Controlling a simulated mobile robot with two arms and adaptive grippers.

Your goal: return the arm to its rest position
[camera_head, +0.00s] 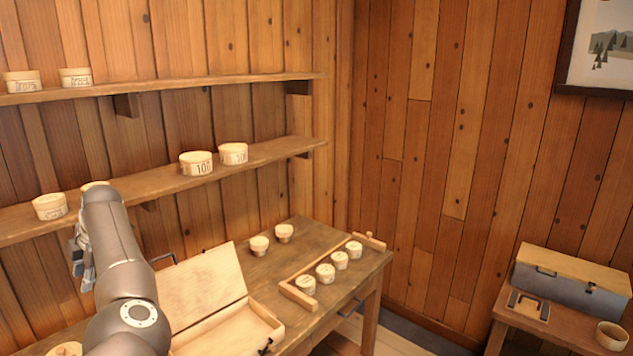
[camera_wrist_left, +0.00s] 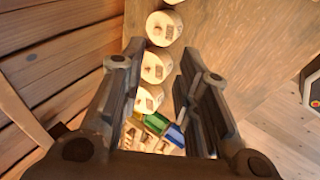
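My left arm (camera_head: 122,290) rises from the bottom left in the head view. Its gripper (camera_head: 80,262) is at the far left, in front of the wall and below the lower shelf, partly hidden by my own arm. In the left wrist view the two fingers of the gripper (camera_wrist_left: 162,70) stand wide apart. Nothing is clamped between them. My right gripper is not in view.
The lower shelf (camera_head: 270,151) holds spools, such as one marked 100 (camera_head: 196,163). The workbench (camera_head: 300,244) bears an open wooden box (camera_head: 205,287) close to my arm and several spools along a rail (camera_head: 298,296). A side table (camera_head: 560,330) with a case stands right.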

